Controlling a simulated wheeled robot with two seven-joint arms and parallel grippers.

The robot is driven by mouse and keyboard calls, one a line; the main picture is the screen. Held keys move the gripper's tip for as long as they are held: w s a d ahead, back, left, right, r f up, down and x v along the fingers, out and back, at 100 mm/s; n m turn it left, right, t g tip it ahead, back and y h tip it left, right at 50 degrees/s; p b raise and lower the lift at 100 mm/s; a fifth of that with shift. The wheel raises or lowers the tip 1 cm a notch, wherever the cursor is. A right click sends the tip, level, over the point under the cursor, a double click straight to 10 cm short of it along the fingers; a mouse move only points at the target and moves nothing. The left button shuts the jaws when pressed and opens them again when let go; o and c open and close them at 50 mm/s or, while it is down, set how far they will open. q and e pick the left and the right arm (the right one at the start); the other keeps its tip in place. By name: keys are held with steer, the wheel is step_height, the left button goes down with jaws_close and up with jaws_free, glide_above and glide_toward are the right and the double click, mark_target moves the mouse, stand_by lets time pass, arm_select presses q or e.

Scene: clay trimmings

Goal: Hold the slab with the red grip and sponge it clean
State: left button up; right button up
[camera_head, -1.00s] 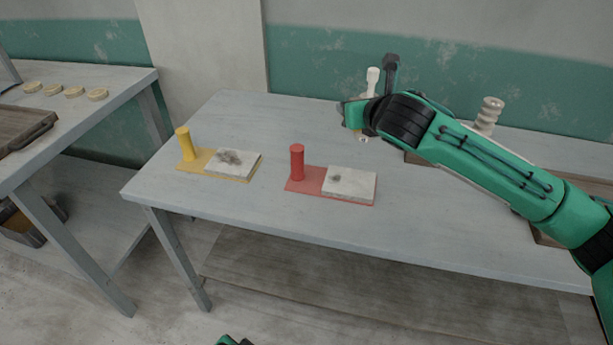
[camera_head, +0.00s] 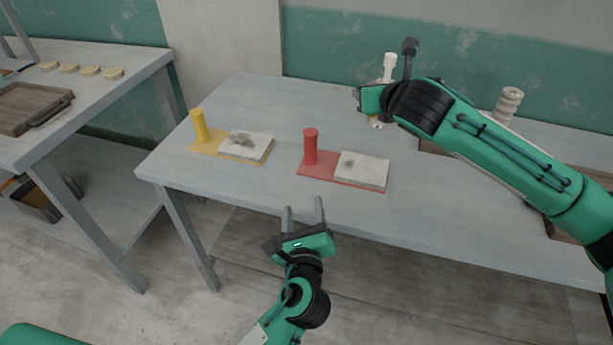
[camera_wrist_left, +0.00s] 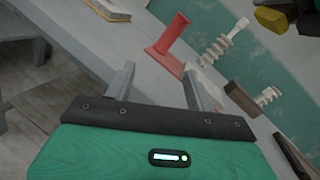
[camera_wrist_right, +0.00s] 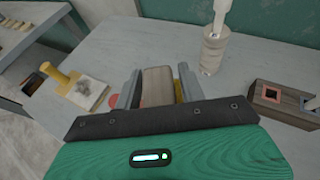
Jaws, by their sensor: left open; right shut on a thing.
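The red grip (camera_head: 310,147) stands upright on a red base (camera_head: 317,172) on the table. A whitish slab (camera_head: 366,171) lies on the base's right part, with a dark smudge near its left. My left gripper (camera_head: 304,206) is open and empty, in front of the table edge and below the red base in the picture. The red grip also shows beyond it in the left wrist view (camera_wrist_left: 172,36). My right gripper (camera_wrist_right: 160,72) is shut on a beige block with yellow beside it, probably the sponge (camera_wrist_right: 157,90), above the table's far side. The head view mostly hides that block.
A yellow grip (camera_head: 200,126) with another smudged slab (camera_head: 248,147) is left of the red one. A white-topped holder (camera_head: 389,66) and a ridged pale post (camera_head: 508,104) stand behind my right arm. A side table at left holds a tray (camera_head: 62,108) and several pale discs.

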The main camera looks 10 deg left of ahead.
mark_target(310, 147)
arm_select(q)
steer(key=w+r+m, duration=0.1)
steer(key=w+m, duration=0.1)
steer(key=w+r+m+h, duration=0.1)
steer(key=w+m, duration=0.1)
steer(key=w, duration=0.1)
steer(key=w+r+m, duration=0.1)
steer(key=w+m, duration=0.1)
steer(key=shift+w+a+h, duration=0.3)
steer(key=shift+w+a, duration=0.05)
steer(key=shift+w, duration=0.05)
steer(key=w, duration=0.7)
steer(key=w+a, duration=0.1)
steer(key=w, duration=0.3)
steer(key=shift+w+a, duration=0.1)
steer(key=shift+w, duration=0.25)
steer(key=shift+c, duration=0.4)
jaws_close()
